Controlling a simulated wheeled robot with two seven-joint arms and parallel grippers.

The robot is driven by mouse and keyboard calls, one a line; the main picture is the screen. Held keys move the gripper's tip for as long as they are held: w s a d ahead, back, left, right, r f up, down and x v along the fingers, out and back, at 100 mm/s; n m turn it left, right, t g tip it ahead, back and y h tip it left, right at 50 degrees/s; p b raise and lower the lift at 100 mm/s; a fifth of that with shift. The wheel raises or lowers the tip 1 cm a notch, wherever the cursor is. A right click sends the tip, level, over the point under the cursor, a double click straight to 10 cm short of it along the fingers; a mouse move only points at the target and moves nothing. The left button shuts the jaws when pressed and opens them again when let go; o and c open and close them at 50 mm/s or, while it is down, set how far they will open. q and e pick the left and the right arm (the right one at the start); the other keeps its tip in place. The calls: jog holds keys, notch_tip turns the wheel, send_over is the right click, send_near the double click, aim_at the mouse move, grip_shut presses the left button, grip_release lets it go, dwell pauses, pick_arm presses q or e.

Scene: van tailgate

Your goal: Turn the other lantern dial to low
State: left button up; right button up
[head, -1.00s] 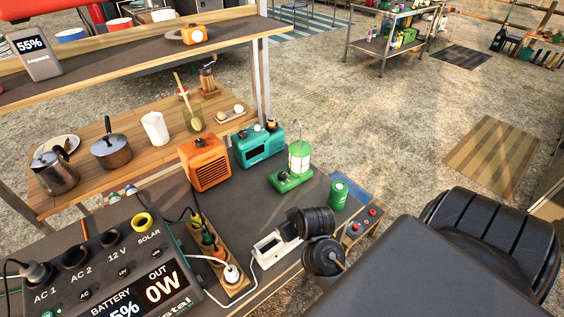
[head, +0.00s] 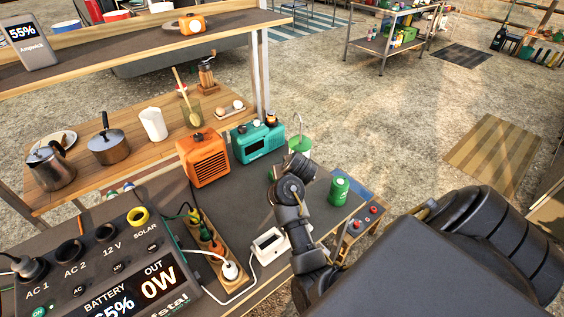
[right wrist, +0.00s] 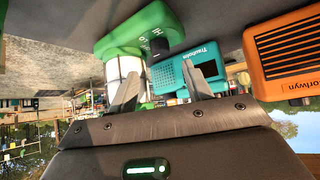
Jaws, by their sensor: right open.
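The green lantern (head: 300,143) stands on the dark worktop in the head view, mostly hidden behind my right arm; its top and wire handle show. In the right wrist view, which is upside down, its green base (right wrist: 138,30) has a dark dial (right wrist: 160,47) beside small markings I cannot read. The pale globe (right wrist: 122,68) shows partly behind a finger. My right gripper (right wrist: 160,72) is open and empty, its fingertips apart and pointing toward the lantern and dial. I cannot tell whether they touch it. My left gripper is not in view.
A teal radio (head: 258,141) and an orange heater-like box (head: 204,158) stand left of the lantern. A green can (head: 339,190) stands right of my arm. A white device (head: 269,243), power strip (head: 215,247) and power station (head: 105,265) lie nearer. An orange lamp (head: 192,24) sits on the shelf.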

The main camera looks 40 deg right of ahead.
jog(key=b+x, duration=0.2)
jog(key=x, duration=0.4)
jog(key=shift+w+d+f+b, duration=0.15)
jog(key=shift+w+f+b, duration=0.25)
jog(key=shift+f, duration=0.05)
jog(key=shift+c, duration=0.4)
